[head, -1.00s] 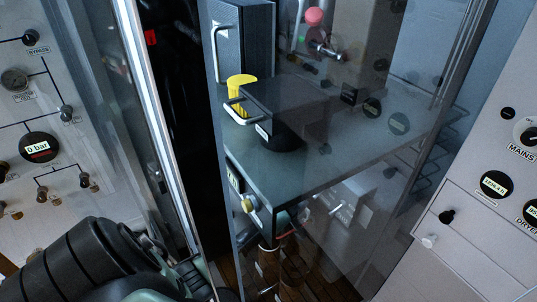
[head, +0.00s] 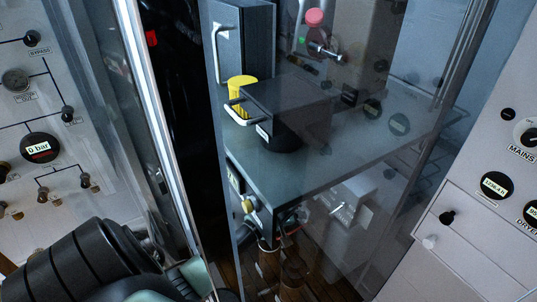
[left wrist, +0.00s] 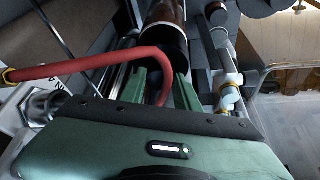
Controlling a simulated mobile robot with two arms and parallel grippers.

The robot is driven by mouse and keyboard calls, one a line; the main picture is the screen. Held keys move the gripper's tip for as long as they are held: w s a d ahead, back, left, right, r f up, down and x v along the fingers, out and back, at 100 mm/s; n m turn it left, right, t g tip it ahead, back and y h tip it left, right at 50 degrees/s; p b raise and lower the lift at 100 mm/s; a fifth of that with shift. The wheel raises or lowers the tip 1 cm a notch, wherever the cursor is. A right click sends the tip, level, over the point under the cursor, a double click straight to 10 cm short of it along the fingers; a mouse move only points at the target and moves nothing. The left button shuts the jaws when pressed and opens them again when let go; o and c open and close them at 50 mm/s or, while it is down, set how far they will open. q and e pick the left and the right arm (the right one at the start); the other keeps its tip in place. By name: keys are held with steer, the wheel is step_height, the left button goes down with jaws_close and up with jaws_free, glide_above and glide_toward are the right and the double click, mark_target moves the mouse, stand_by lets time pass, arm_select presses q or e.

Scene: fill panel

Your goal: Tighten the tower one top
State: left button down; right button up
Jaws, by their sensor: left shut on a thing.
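In the left wrist view, my left gripper (left wrist: 165,80) has its two green fingers close together beside a dark cap. The cap (left wrist: 163,45) sits at the end of a brown cylinder (left wrist: 165,12). A red hose (left wrist: 100,68) curves in from the left and bends down between the fingers. The fingers are shut on a fitting there, which is mostly hidden by the hose and fingers. In the head view, brown cylinders (head: 292,274) stand low under the shelf, and I cannot tell which is tower one. My right gripper is not in view.
A glass panel (head: 400,190) and a dark shelf (head: 340,150) with a black box (head: 280,100) and yellow cup (head: 242,85) are ahead. A gauge panel (head: 90,150) is at left, a control panel (head: 470,230) at right. A metal pipe (left wrist: 222,50) runs close right of the fingers.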

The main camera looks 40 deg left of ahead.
arm_select(q)
steer(key=m, duration=0.2)
steer(key=m+t+h, duration=0.1)
steer(key=shift+s+a+m, duration=0.15)
steer(key=shift+s+m, duration=0.05)
steer(key=shift+m, duration=0.2)
steer(key=m+h, duration=0.1)
steer(key=m, duration=0.2)
steer(key=shift+a+f+m+t, duration=0.1)
steer(key=shift+m+t, duration=0.2)
steer(key=m+h, duration=0.2)
steer(key=m, duration=0.2)
steer(key=shift+a+m, duration=0.1)
steer(key=shift+m, duration=0.2)
steer(key=m+h, duration=0.1)
steer(key=m, duration=0.1)
steer(key=shift+a+m, duration=0.1)
steer(key=shift+m, duration=0.2)
steer(key=m+h+b, duration=0.1)
steer(key=m+b, duration=0.1)
steer(key=m, duration=0.1)
steer(key=shift+f+m, duration=0.15)
steer(key=shift+m, duration=0.15)
steer(key=shift+m+g+h+b, duration=0.75)
steer(key=shift+m+b, duration=0.25)
steer(key=shift+m, duration=0.5)
steer(key=c, duration=1.1)
jaws_free()
steer(key=shift+o, duration=0.4)
